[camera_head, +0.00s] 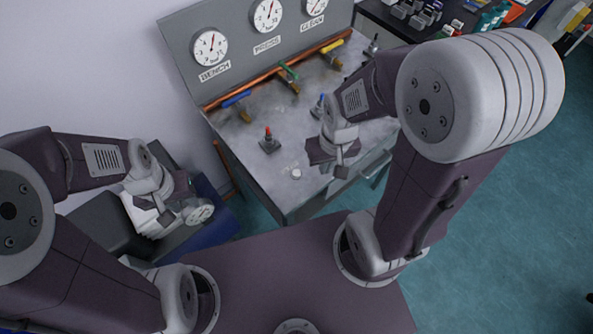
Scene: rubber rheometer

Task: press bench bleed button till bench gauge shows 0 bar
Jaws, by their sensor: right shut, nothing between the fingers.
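The bench gauge (210,48), labelled BENCH, is the leftmost dial on the grey panel. Its red needle points roughly upward, and the figures are too small to read surely. A red-topped button on a dark base (269,143) stands on the bench top below this gauge; it looks like the bench bleed button, though I see no label on it. My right gripper (341,168) is shut and empty over the bench's front right, to the right of the red button and apart from it. My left gripper (201,212) is off the bench at lower left; its fingers are unclear.
The PRESS gauge (267,15) stands right of the bench gauge. A copper pipe carries blue (236,98), green (288,71) and yellow (332,46) valve handles. A blue-topped button (318,107) stands near my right wrist. A small white disc (296,174) lies near the front edge.

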